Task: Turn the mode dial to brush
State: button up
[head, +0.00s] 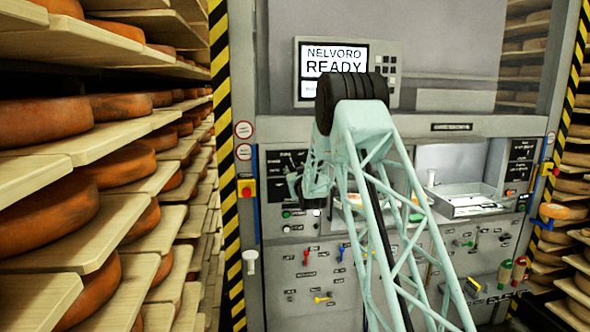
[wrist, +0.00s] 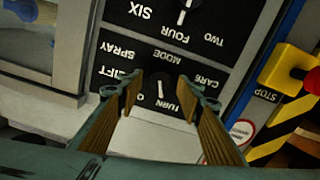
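The mode dial (wrist: 160,88) is a small dark knob with a white pointer mark, on a black panel seen upside down in the wrist view. Around it I read the labels MODE, SPRAY, LIFT, CARE and TURN; I cannot read a brush label, and my fingers cover part of the panel. My gripper (wrist: 160,80) is open, its two ribbed fingers on either side of the dial, with gaps visible. I cannot tell how far the tips are from the panel. In the head view my gripper (head: 293,182) is at the machine's left black panel, hiding the dial.
Another dial (wrist: 183,14) with SIX and TWO labels is just above. A red and yellow stop button (wrist: 296,75) is to the right in the wrist view, and in the head view (head: 247,188) left of the panel. Cheese shelves (head: 100,150) stand on the left.

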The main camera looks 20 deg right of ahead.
jog(key=shift+w+d, duration=0.15)
jog(key=shift+w, duration=0.4)
jog(key=shift+c, duration=0.4)
jog(key=c, duration=0.8)
jog(key=shift+o, duration=0.2)
jog(key=shift+f+n+b, duration=0.1)
jog(key=shift+n+b, duration=0.7)
jog(key=shift+b, duration=0.75)
jog(key=n+b, duration=0.3)
jog(key=b, duration=0.1)
jog(key=shift+b, duration=0.4)
jog(key=n+b, duration=0.3)
jog(key=b, duration=0.1)
jog(key=shift+n, duration=0.3)
jog(key=shift+n+b, duration=0.4)
jog(key=shift+b, duration=0.15)
